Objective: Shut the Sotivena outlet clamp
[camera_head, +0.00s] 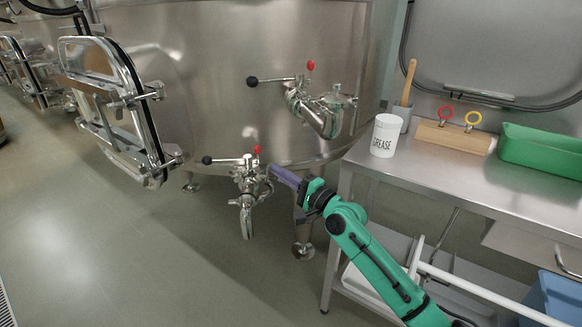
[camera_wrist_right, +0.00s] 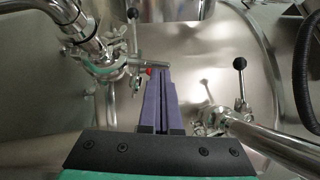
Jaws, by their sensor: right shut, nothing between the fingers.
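A steel vat (camera_head: 230,60) carries two outlets, and no name label shows to tell which is Sotivena. The upper outlet (camera_head: 318,108) has a black-ball lever and a red knob. The lower outlet (camera_head: 248,185) has the same kind of lever and a red knob (camera_head: 257,150). My right gripper (camera_head: 274,170) has purple fingers, shut and empty, just right of the lower outlet. In the right wrist view the fingertips (camera_wrist_right: 160,72) are close beside a red knob (camera_wrist_right: 149,70) on a clamp (camera_wrist_right: 108,68); contact cannot be told. My left gripper is not in view.
A steel table (camera_head: 450,190) stands at right with a grease tub (camera_head: 386,135), a wooden block (camera_head: 454,137) with two rings, and a green tray (camera_head: 540,150). A vat leg (camera_head: 303,235) stands below my right gripper. The floor at left is clear.

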